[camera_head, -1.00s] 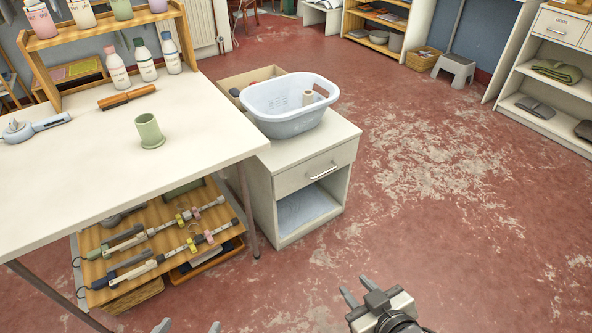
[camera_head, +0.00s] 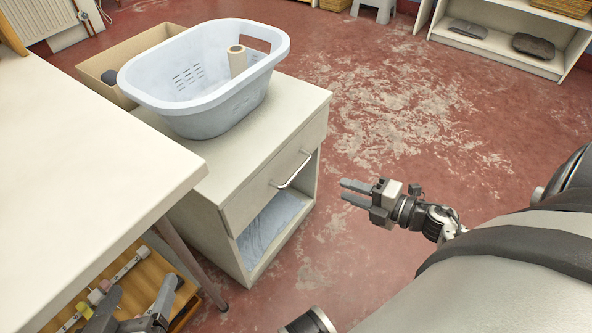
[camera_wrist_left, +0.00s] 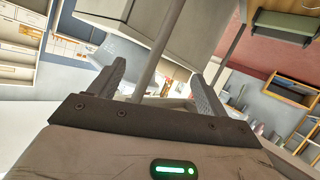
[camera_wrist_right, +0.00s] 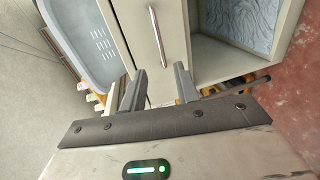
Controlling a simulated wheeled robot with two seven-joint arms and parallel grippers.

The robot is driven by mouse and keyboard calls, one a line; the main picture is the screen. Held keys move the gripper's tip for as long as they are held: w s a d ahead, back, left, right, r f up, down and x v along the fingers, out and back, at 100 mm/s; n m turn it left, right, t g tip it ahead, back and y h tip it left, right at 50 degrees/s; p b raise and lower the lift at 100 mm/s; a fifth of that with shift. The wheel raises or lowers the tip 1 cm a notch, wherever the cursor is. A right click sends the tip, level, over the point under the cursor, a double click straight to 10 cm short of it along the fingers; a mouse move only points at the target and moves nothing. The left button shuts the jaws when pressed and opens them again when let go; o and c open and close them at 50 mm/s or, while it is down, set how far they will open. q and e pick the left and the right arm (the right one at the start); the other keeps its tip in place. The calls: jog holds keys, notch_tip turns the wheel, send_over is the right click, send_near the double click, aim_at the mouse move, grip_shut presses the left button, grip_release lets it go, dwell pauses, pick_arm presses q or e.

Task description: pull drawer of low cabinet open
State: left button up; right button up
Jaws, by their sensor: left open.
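The low cabinet (camera_head: 213,235) is white, with an open lower compartment. Its drawer (camera_head: 262,193) is shut, and a silver bar handle (camera_head: 292,171) is on its front. My right gripper (camera_head: 342,191) is open and empty, apart from the handle and to its right in the head view. In the right wrist view the handle (camera_wrist_right: 156,35) lies ahead of the open fingers (camera_wrist_right: 160,75), with the drawer front (camera_wrist_right: 130,25) behind it. My left gripper (camera_head: 135,303) is open and empty at the lower left. The left wrist view shows its spread fingers (camera_wrist_left: 160,78).
A pale blue laundry basket (camera_head: 200,110) holding a beige roll (camera_head: 237,60) stands on the cabinet, beside a cardboard box (camera_head: 97,68). A white table (camera_head: 80,160) borders the cabinet's left, its leg (camera_head: 195,258) close by.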

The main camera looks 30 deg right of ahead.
pick_arm(q)
jog(key=shift+w+d+r+t+h+b, duration=0.1)
jog(key=shift+d+r+t+h+b, duration=0.15)
jog(key=shift+r+b, duration=0.35)
jog(key=shift+d+r+t+h+b, duration=0.15)
jog(key=shift+r+t+h+b, duration=0.2)
jog(key=shift+b, duration=0.45)
pick_arm(e)
jog(key=x, duration=1.3)
jog(key=shift+w+a, duration=0.15)
jog(key=shift+w, duration=0.2)
pick_arm(q)
jog(key=shift+f, duration=0.1)
pick_arm(e)
grip_shut()
